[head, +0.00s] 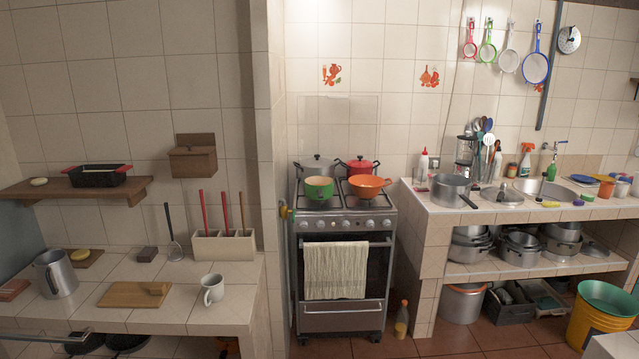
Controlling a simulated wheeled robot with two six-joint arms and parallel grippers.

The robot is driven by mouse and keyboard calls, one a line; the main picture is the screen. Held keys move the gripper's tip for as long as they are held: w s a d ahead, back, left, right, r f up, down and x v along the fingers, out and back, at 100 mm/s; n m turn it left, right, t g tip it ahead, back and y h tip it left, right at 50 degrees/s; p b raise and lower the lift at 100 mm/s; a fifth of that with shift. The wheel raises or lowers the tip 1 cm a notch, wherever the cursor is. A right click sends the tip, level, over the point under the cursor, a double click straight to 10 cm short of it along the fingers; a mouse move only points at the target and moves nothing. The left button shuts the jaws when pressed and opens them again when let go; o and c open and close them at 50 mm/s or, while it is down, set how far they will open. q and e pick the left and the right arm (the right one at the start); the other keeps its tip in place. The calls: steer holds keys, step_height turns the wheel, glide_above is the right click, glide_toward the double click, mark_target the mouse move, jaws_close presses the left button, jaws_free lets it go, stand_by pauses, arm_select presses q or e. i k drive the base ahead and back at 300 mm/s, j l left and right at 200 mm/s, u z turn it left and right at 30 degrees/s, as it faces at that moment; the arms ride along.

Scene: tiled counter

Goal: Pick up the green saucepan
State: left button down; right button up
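The green saucepan (319,189) sits on the front left of the stove top (345,208), with its orange-brown inside showing. An orange pan (369,187) stands close to its right. A grey lidded pot (318,167) is right behind it, and a red lidded pot (358,166) is behind to the right. I cannot make out a handle on the green saucepan for certain. Neither of my grippers is in view.
A tiled wall edge (271,190) stands left of the stove. A sink counter (440,204) with a grey saucepan (452,189) is to its right. A towel (336,270) hangs on the oven door. A bottle (402,320) stands on the floor; the floor ahead looks mostly clear.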

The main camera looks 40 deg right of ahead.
mark_target(317, 188)
steer(key=i+l, duration=0.15)
steer(key=l, duration=0.2)
steer(key=i+l, duration=0.15)
steer(key=l, duration=0.2)
steer(key=i+l, duration=0.15)
steer(key=l, duration=0.2)
steer(key=i+l, duration=0.15)
steer(key=l, duration=0.25)
steer(key=i+l, duration=0.1)
steer(key=l, duration=0.25)
steer(key=i+l, duration=0.15)
steer(key=l, duration=0.2)
steer(key=z, duration=0.05)
